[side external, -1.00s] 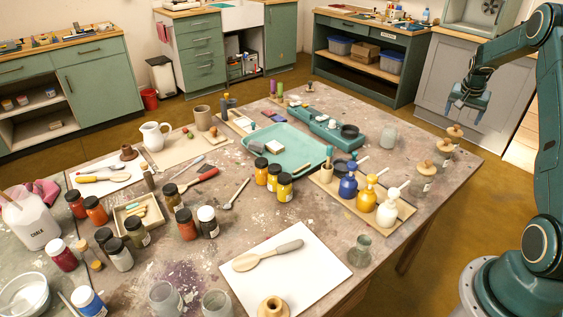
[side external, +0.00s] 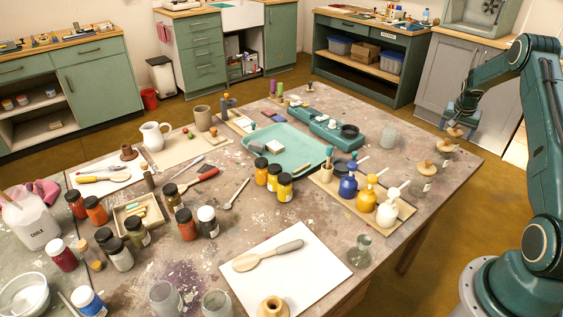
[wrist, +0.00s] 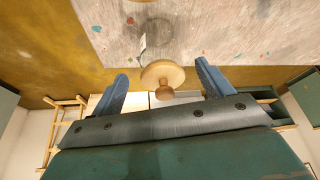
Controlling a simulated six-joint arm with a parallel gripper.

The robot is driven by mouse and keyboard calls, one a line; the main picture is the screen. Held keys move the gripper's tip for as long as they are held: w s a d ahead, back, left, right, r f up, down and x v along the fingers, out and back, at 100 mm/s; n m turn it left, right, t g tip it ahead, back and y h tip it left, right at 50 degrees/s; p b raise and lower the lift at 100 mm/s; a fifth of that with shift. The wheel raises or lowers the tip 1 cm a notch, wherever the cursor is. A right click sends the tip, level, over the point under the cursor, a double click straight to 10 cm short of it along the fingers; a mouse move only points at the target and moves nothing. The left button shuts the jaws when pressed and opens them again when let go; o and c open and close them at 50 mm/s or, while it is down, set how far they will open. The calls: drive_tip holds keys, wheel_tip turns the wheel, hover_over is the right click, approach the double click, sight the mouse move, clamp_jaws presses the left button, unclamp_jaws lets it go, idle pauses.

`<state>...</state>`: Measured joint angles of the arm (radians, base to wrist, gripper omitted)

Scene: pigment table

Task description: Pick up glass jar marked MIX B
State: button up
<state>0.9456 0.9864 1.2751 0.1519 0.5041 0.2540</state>
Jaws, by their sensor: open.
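My gripper (side external: 457,122) is open, at the far jar's lid. In the wrist view a round wooden lid (wrist: 162,74) with a knob shows between the spread blue fingers of my gripper (wrist: 164,82), with clear space on both sides. The glass below it is faint, with a white tag beside it.
A wooden tray (side external: 378,229) with blue, yellow and white bottles is nearer. The table's right edge (side external: 462,181) runs close to the lidded jars. The floor beyond it is open.

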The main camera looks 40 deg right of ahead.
drive_tip(key=shift+x, duration=2.6)
drive_tip(key=shift+w+d+r, duration=0.1)
drive_tip(key=c, duration=1.3)
drive_tip(key=shift+r, duration=0.1)
wheel_tip(320, 180, up, 20)
